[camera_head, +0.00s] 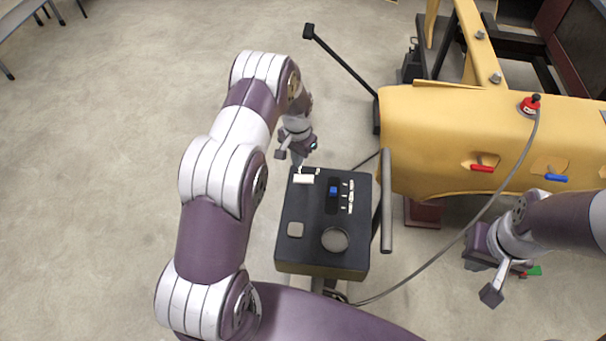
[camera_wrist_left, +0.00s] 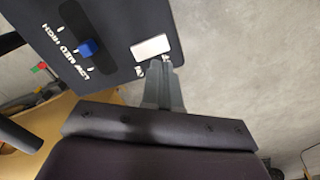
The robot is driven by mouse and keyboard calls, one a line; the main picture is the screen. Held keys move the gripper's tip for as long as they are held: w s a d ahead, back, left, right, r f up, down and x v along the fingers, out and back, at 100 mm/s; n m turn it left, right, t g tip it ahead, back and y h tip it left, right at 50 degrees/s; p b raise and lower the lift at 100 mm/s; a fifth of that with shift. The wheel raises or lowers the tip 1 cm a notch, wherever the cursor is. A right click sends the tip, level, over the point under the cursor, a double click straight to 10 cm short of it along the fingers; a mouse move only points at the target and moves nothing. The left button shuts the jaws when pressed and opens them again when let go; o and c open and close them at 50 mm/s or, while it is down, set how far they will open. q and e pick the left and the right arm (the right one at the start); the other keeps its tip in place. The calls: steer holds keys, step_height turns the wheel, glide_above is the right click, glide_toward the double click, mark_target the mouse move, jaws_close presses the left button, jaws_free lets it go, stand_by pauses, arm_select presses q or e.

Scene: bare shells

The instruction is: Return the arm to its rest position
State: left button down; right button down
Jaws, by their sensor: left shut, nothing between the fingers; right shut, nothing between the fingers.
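My left arm reaches in from the bottom left in the head view. Its gripper (camera_head: 298,163) hangs at the far edge of the dark control box (camera_head: 310,262). In the left wrist view the fingers (camera_wrist_left: 161,82) are shut and empty, with their tips close to a white plate (camera_wrist_left: 151,48) on the panel. I cannot tell whether they touch it. The box has a blue knob (camera_head: 333,190) beside a LOW MED HIGH scale; the knob also shows in the left wrist view (camera_wrist_left: 87,47). My right gripper (camera_head: 502,277) is at the lower right, pointing down, shut and empty.
A yellow machine body (camera_head: 430,130) stands at the right, with a red-topped button (camera_head: 530,105), a red handle (camera_head: 482,169) and a blue handle (camera_head: 556,178). A grey cable (camera_head: 480,213) runs across below it. The floor (camera_head: 100,150) at left is clear.

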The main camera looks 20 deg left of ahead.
stand_by(0.4)
arm_select(q)
steer(key=s+d+r+n+b, duration=0.1)
steer(key=s+d+r+b, duration=0.1)
steer(key=s, duration=0.5)
steer(key=s+d+r+n+t+b, duration=0.1)
steer(key=s+r+b, duration=0.3)
steer(key=s, duration=0.4)
steer(key=s+d+r+b, duration=0.3)
steer(key=s+d+b, duration=0.1)
steer(key=s, duration=0.3)
steer(key=shift+s+r+n, duration=0.25)
steer(key=shift+s+n, duration=0.05)
steer(key=shift+n, duration=0.1)
steer(key=shift+s, duration=0.15)
steer(key=shift+a, duration=0.1)
